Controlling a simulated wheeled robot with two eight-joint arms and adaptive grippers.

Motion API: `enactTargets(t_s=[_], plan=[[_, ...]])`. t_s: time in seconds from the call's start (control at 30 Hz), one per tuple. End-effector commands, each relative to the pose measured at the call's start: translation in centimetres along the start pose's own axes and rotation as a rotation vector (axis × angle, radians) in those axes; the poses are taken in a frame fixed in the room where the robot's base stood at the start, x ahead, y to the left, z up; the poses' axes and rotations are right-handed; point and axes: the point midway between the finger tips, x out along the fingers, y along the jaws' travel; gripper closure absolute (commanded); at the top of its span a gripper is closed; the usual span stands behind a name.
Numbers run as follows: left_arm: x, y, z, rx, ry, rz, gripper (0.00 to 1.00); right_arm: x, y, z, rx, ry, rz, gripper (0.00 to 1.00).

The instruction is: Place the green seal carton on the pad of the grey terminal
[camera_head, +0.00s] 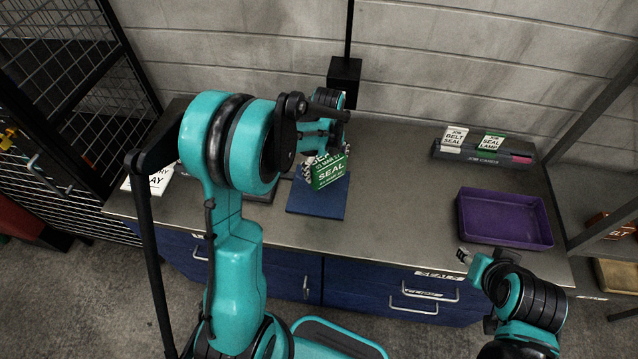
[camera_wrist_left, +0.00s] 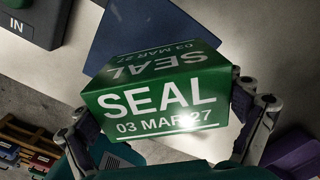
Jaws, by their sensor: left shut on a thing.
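The green seal carton (camera_head: 328,172), printed "SEAL 03 MAR 27", is between the fingers of my left gripper (camera_head: 318,168). It also shows large in the left wrist view (camera_wrist_left: 160,90), with a finger at each side. The carton is over the blue pad (camera_head: 318,205); I cannot tell whether it touches. The pad also shows behind the carton in the wrist view (camera_wrist_left: 130,30). A dark grey unit (camera_head: 262,194) lies left of the pad, mostly hidden by my left arm. Its "IN" label (camera_wrist_left: 17,26) shows in the wrist view. My right gripper (camera_head: 466,256) is at the bench's front edge, its fingers too small to judge.
A purple tray (camera_head: 505,240) stands at the right of the bench. A job cards rack (camera_head: 485,158) with "BELT SEAL" and "SEAL LAMP" cards is behind it. A white card (camera_head: 150,180) lies at the left. The bench between pad and tray is clear.

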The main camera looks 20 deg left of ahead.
Motion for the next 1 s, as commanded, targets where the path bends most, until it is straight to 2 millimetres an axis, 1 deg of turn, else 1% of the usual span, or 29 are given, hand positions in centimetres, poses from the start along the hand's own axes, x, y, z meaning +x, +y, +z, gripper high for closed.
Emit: enactTargets(t_s=[0.03, 0.1, 0.2, 0.27, 0.33, 0.5, 0.53, 0.77, 0.9, 0.93, 0.97, 1.0], plan=[[0.6, 0.8, 0.1, -0.002, 0.0, 0.0, 0.38, 0.2, 0.0, 0.1, 0.0, 0.0, 0.0, 0.6], [1.0, 1.6, 0.1, -0.002, 0.0, 0.0, 0.38, 0.3, 0.0, 0.2, 0.0, 0.0, 0.0, 0.6], [1.4, 2.2, 0.1, -0.001, 0.0, 0.0, 0.38, 0.3, 0.0, 0.2, 0.0, 0.0, 0.0, 0.6], [1.7, 2.3, 0.1, 0.0, 0.0, 0.0, 0.38, 0.4, 0.0, 0.3, 0.0, 0.0, 0.0, 0.6], [2.4, 2.2, 0.1, 0.0, 0.0, 0.0, 0.38, 0.6, 0.0, 0.4, 0.0, 0.0, 0.0, 0.6], [5.0, 2.2, 0.2, 0.0, 0.0, 0.0, 0.38, 1.2, 0.0, 0.8, 0.0, 0.0, 0.0, 0.6], [5.3, 2.2, 0.2, 0.0, 0.0, 0.0, 0.38, 1.2, 0.0, 0.9, 0.0, 0.0, 0.0, 0.6], [5.3, 2.2, 0.1, -0.001, 0.0, 0.0, 0.38, 1.1, 0.0, 0.8, 0.0, 0.0, 0.0, 0.6], [5.7, 2.2, 0.1, -0.001, 0.0, 0.0, 0.38, 1.5, 0.0, 1.1, 0.0, 0.0, 0.0, 0.6], [5.7, 2.2, 0.1, -0.001, 0.0, 0.0, 0.03, 1.5, 0.0, 1.1, 0.0, 0.0, 0.0, 0.6], [5.7, 2.2, 0.1, -0.001, 0.0, 0.0, 0.0, 1.4, 0.0, 1.0, 0.0, 0.0, 0.0, 0.6], [5.6, 2.2, 0.1, -0.001, 0.0, 0.0, 0.0, 1.4, 0.0, 1.0, 0.0, 0.0, 0.0, 0.6]])
